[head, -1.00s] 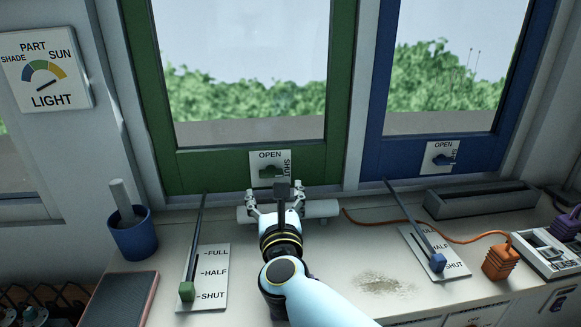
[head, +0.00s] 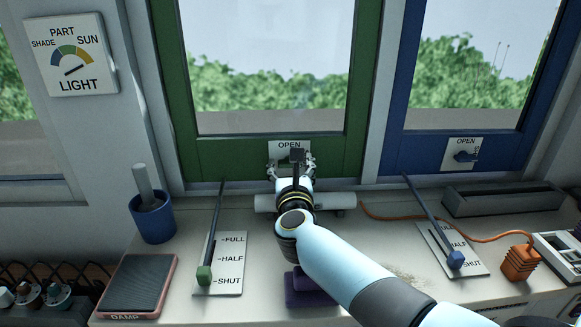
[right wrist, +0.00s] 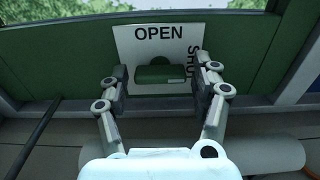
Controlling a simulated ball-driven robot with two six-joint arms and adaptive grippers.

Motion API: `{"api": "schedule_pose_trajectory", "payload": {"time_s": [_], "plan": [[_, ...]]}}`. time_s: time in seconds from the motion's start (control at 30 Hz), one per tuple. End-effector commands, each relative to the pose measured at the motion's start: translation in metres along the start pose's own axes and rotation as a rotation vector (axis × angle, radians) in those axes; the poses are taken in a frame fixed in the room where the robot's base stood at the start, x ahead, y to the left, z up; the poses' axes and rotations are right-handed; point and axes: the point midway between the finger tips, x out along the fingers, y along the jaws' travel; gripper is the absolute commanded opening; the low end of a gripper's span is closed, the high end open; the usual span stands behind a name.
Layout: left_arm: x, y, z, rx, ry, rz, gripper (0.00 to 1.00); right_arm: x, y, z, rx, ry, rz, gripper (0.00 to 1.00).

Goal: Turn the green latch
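The green latch (right wrist: 158,74) lies level on a white plate marked OPEN above and SHUT at the right side, on the bottom rail of the green window frame (head: 224,155). In the head view my gripper mostly hides the latch, while its plate (head: 281,146) shows behind. My right gripper (head: 291,161) is at the plate. In the right wrist view its two fingers (right wrist: 162,70) are spread, one on each side of the latch, with gaps between them and it. Nothing is held. My left gripper is not in view.
A pale horizontal cylinder (head: 335,201) lies below the gripper. A green-knobbed lever (head: 204,274) and a blue pot (head: 153,220) stand left. A purple block (head: 308,288) is under my arm. A blue window latch (head: 464,157), a blue-knobbed lever (head: 455,258) and an orange plug (head: 520,262) are right.

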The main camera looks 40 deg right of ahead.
Motion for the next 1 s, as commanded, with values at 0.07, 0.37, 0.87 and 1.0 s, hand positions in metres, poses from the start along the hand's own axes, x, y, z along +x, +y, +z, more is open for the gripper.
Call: {"api": "schedule_pose_trajectory", "payload": {"time_s": [0.07, 0.37, 0.87, 1.0], "plan": [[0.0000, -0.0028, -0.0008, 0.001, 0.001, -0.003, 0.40, -0.0002, 0.0001, 0.0000, 0.000, 0.000, 0.000, 0.52], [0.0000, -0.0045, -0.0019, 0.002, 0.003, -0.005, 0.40, -0.0003, 0.0002, -0.0001, 0.000, 0.000, 0.000, 0.20], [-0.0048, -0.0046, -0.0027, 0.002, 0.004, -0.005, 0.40, -0.0003, 0.0010, 0.0004, -0.197, 0.001, 0.000, 0.20], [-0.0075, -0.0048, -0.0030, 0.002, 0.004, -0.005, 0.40, -0.0004, 0.0014, 0.0001, -0.306, 0.001, 0.000, 0.20]]}}
